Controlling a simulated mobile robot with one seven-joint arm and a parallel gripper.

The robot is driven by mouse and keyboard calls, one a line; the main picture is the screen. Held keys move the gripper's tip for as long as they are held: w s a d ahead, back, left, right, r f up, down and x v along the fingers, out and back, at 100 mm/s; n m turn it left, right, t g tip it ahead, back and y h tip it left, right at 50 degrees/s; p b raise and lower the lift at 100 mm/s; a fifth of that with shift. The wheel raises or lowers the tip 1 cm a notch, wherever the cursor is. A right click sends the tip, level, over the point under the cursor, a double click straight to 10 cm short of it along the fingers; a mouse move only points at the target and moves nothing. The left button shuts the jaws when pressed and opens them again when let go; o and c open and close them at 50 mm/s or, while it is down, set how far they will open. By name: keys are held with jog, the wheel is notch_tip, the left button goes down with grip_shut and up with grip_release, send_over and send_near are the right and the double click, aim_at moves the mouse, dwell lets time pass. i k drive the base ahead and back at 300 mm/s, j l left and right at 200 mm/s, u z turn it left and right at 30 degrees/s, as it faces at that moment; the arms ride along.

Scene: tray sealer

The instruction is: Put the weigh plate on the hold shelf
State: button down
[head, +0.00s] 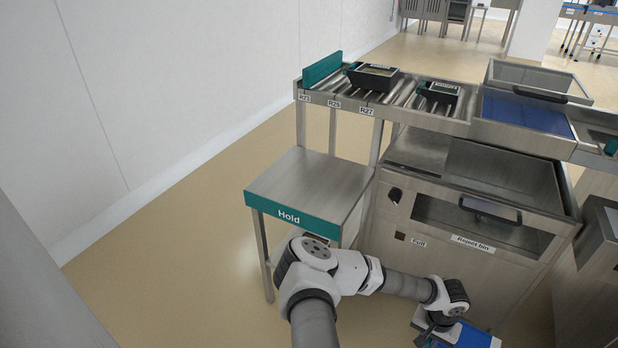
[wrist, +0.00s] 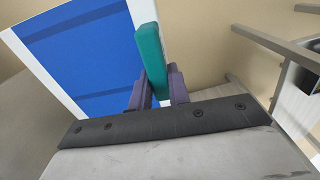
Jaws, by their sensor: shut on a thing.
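The weigh plate is a blue panel with a white border (wrist: 85,58), held at its teal grip (wrist: 150,55). My gripper (wrist: 158,88) is shut on that teal grip, one dark purple finger on each side. In the head view the blue plate (head: 472,335) shows low at the bottom edge, partly cut off, beside my gripper (head: 430,336). The hold shelf (head: 318,178) is a bare steel top with a teal front strip marked "Hold". It stands left of and higher than the plate, beyond my arm.
The roller conveyor (head: 405,92) behind the shelf carries a dark tray (head: 373,77) and a smaller one (head: 438,91). The steel reject bin (head: 480,240) stands right of the shelf, close to my gripper. Open floor (head: 170,250) lies left of the shelf.

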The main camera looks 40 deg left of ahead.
aim_at(300, 180)
jog(key=u, duration=2.3)
jog(key=l+u, duration=0.25)
jog(key=l, duration=0.5)
